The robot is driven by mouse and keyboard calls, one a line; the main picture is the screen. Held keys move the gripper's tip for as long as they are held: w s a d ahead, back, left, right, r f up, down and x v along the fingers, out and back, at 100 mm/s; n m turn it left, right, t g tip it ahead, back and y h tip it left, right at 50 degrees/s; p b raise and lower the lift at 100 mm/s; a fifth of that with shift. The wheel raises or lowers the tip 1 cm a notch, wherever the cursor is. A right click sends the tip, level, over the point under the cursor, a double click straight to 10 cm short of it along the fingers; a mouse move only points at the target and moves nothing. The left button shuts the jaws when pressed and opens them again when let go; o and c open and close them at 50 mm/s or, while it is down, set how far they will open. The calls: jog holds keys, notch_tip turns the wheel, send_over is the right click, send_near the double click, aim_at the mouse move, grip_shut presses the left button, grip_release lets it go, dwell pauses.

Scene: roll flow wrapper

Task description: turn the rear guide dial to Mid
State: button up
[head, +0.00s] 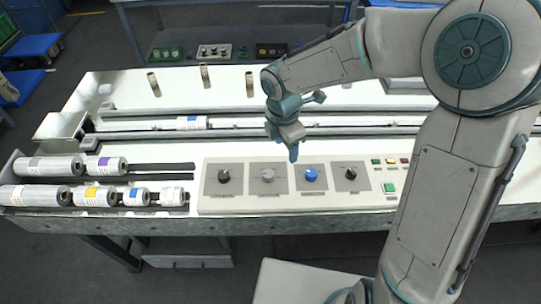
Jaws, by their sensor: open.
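A pale control panel (240,203) on the front of the machine carries a row of dials on grey square plates. From left to right there is a black dial (223,176), a grey dial (268,175), a blue dial (311,174) and another black dial (351,174). The labels are too small to read, so I cannot tell which is the rear guide dial or where any pointer stands. My gripper (293,154) points down above the panel's back edge, between the grey and blue dials in the picture. It is open and holds nothing; its fingers overlap in this view.
Several film rolls (105,167) lie at the left end of the machine. Small colored buttons and a green button (389,187) sit right of the dials. A long rail (150,125) runs behind the panel, with upright pegs (205,76) farther back. My arm covers the right side.

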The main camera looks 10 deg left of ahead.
aim_at(268, 174)
jog(key=a+n, duration=0.4)
jog(key=a, duration=0.1)
jog(key=shift+y, duration=0.4)
notch_tip(268, 174, down, 14)
jog(key=shift+d+p, duration=0.15)
jog(key=shift+p, duration=0.4)
jog(key=shift+c, duration=0.2)
jog(key=shift+w, duration=0.1)
jog(key=c, duration=0.9)
